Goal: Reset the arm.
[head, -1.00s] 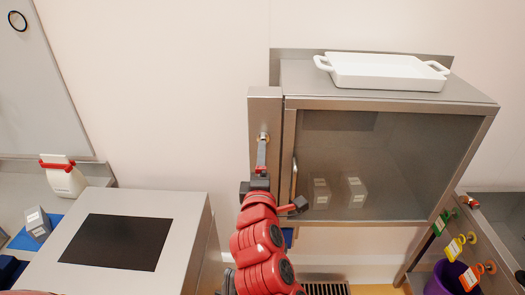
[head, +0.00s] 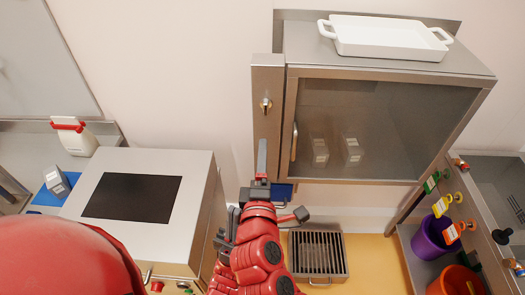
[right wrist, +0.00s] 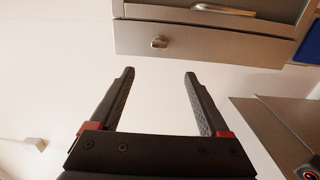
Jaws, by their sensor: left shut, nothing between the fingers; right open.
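My right gripper (head: 262,150) is seen nearly edge-on in the head view, in front of the narrow metal panel left of the cabinet door. Its red arm rises from the bottom. In the right wrist view its two dark fingers (right wrist: 160,95) are spread wide with nothing between them. They point toward the cabinet and are apart from the panel knob (right wrist: 159,42). My left gripper (head: 228,222) is lower, a small dark shape beside the right arm. It is shut and empty. Part of it is hidden.
The wall cabinet (head: 395,83) has a shut glass door, grey boxes inside and a white dish (head: 388,37) on top. A metal box with a dark top (head: 131,197) stands left. A floor grate (head: 318,255) and purple bucket (head: 432,240) are lower right.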

